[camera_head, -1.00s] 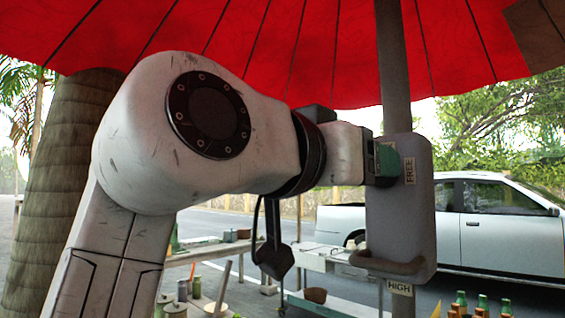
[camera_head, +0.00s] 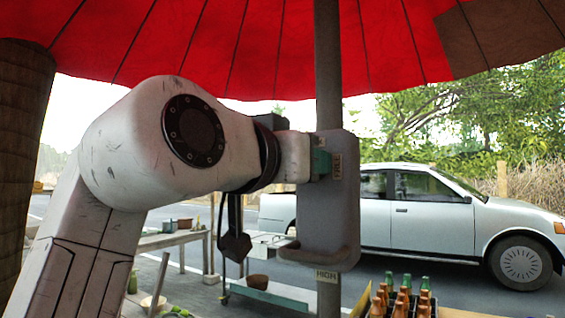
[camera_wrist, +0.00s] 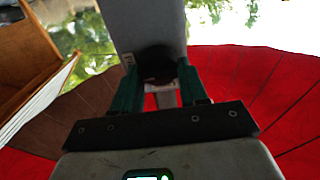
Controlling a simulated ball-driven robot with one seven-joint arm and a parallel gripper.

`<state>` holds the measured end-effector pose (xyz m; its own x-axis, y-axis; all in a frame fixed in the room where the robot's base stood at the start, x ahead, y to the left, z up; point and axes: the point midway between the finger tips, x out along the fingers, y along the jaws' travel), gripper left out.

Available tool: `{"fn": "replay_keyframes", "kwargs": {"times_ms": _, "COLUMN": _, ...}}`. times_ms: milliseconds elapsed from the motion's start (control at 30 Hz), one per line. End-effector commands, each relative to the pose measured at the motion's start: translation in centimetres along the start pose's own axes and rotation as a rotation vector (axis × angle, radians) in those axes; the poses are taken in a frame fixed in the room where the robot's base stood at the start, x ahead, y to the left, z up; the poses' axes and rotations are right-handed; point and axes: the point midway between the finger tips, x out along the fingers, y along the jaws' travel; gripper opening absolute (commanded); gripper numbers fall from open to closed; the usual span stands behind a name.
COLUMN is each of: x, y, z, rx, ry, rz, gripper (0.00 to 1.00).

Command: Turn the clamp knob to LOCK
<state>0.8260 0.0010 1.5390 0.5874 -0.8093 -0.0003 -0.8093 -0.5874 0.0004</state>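The grey clamp housing (camera_head: 325,215) sits on the umbrella pole, with a handle-like ledge at its lower end. A FREE label (camera_head: 337,166) is on its upper part and a HIGH label (camera_head: 326,276) is below it. My gripper (camera_head: 320,163) is at the housing's upper left side, beside the FREE label. In the wrist view, the green fingers of my gripper (camera_wrist: 160,78) lie on both sides of the dark round clamp knob (camera_wrist: 157,62) and appear to touch it. In the head view, my gripper hides the knob. No LOCK label is readable.
The grey pole (camera_head: 328,70) rises to a red umbrella canopy (camera_head: 230,55). Below right stands a crate of bottles (camera_head: 403,295). A low table (camera_head: 172,238) with pots is at the left, and a white pickup (camera_head: 430,215) is parked behind.

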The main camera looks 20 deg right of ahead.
Motion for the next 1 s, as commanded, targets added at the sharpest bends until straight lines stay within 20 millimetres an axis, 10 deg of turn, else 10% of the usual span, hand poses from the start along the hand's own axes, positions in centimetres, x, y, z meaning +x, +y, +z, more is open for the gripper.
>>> {"fn": "replay_keyframes", "kwargs": {"times_ms": 300, "x": -0.02, "y": -0.05, "z": -0.01, "rx": 0.000, "ry": 0.000, "rz": -0.001, "gripper": 0.13}}
{"fn": "replay_keyframes", "kwargs": {"times_ms": 1000, "x": 0.03, "y": -0.19, "z": -0.28, "rx": -0.339, "ry": 0.002, "rz": 0.001, "gripper": 0.12}}
